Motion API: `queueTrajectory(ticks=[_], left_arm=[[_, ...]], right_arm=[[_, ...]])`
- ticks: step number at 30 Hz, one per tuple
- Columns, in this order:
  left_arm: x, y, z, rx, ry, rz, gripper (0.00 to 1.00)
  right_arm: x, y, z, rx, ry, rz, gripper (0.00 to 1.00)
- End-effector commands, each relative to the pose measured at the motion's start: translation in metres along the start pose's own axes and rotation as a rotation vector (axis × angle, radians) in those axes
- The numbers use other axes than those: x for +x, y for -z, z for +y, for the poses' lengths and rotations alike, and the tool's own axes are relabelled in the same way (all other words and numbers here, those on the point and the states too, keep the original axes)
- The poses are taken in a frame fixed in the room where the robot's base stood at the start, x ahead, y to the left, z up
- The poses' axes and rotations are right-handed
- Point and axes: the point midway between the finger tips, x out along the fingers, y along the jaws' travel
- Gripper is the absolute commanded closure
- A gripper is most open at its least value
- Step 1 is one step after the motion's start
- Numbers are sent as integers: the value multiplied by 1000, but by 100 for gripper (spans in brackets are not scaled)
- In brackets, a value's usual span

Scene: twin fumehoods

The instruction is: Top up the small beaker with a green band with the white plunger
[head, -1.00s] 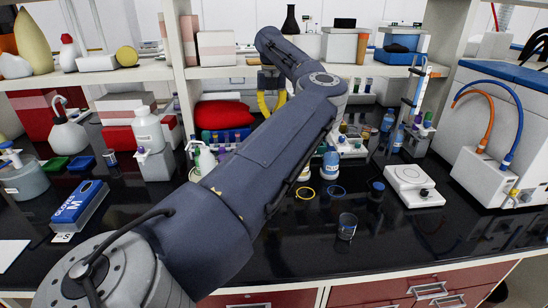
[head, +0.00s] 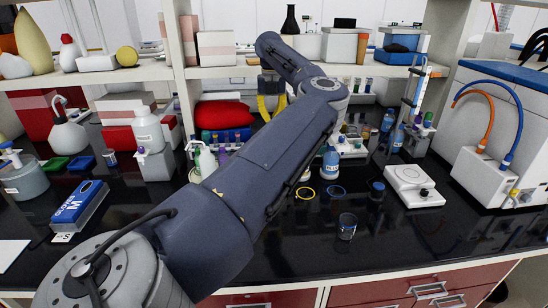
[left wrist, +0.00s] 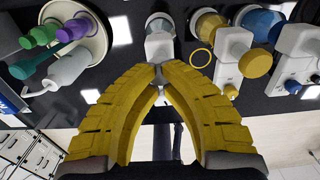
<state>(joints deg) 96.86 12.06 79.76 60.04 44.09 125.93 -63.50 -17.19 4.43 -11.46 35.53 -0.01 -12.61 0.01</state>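My left gripper (head: 272,104) is over the back middle of the black bench, with its yellow fingers partly behind my arm. I cannot pick out the green-banded beaker or the white plunger for sure. My right gripper is not in view.
A white balance-like device (head: 413,185) and a large white machine (head: 492,125) stand right. A shelf (head: 300,70) spans the back. The front right bench is clear.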

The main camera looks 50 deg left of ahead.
Motion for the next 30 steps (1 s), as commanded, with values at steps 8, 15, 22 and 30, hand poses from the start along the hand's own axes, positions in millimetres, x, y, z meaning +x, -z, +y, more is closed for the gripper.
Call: queueTrajectory(ticks=[8, 15, 22, 30], left_arm=[[7, 0, 0, -1, 0, 1, 100], [14, 0, 0, -1, 1, 1, 100], [14, 0, 0, -1, 0, 1, 100], [20, 0, 0, 0, 0, 1, 100]], right_arm=[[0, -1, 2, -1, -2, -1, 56], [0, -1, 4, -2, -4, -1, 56], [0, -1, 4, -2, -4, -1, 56], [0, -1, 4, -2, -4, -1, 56]])
